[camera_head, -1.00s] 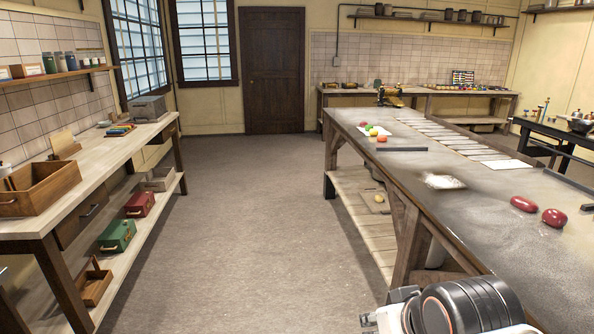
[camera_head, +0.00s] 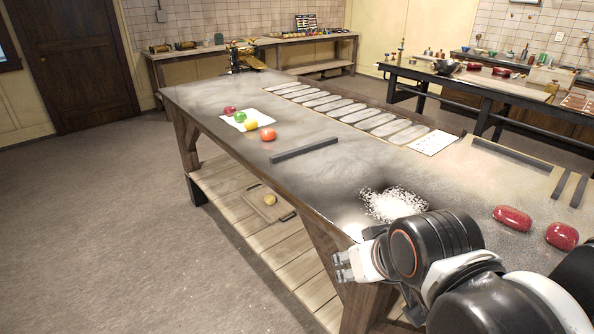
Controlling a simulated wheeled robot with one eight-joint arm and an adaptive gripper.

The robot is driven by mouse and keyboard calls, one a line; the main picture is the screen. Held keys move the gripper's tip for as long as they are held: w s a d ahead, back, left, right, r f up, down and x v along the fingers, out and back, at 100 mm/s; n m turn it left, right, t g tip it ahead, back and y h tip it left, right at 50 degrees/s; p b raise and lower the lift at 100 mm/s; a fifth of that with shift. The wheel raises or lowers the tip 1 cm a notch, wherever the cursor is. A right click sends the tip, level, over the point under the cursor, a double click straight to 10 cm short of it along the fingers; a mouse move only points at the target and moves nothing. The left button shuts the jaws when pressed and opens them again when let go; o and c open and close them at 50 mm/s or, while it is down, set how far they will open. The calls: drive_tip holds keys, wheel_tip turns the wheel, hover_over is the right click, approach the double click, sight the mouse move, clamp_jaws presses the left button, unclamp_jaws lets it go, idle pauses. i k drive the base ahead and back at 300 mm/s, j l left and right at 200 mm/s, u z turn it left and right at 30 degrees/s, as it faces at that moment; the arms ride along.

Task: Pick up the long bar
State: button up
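A long dark grey bar (camera_head: 304,150) lies flat on the worktable (camera_head: 215,90), across its near-middle part. Another dark bar (camera_head: 512,155) lies farther right on the same table, with two shorter dark bars near it. My gripper (camera_head: 341,267) shows small at the lower middle, beside the table's left edge and nearer to me than the first bar. It is well apart from the bars. Its fingers point left; their gap is too small to judge.
A white powder patch (camera_head: 394,204) and red lumps (camera_head: 512,219) lie on the near tabletop. Coloured balls (camera_head: 251,125) sit beyond the first bar, and a row of oval plates (camera_head: 350,112) runs along the right side. The floor (camera_head: 110,220) left of the table is clear.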

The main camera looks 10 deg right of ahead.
sight(287, 155)
drive_tip(key=i+z, duration=0.15)
drive_tip(key=i, duration=0.45)
drive_tip(key=k+j, duration=0.1)
drive_tip(key=j, duration=0.3)
drive_tip(key=k+j+z, duration=0.15)
drive_tip(key=j, duration=0.25)
drive_tip(key=i+j+z, duration=0.1)
drive_tip(key=j, duration=0.2)
drive_tip(key=i+j+z, duration=0.1)
drive_tip(key=j, duration=0.2)
drive_tip(key=i+j+z, duration=0.1)
drive_tip(key=j, duration=0.25)
drive_tip(key=i+j+z, duration=0.2)
drive_tip(key=i, duration=0.3)
drive_tip(key=i+j+z, duration=0.1)
drive_tip(key=i, duration=0.25)
drive_tip(key=i+j+z, duration=0.1)
drive_tip(key=i, duration=0.3)
drive_tip(key=k+j, duration=0.2)
drive_tip(key=j, duration=0.1)
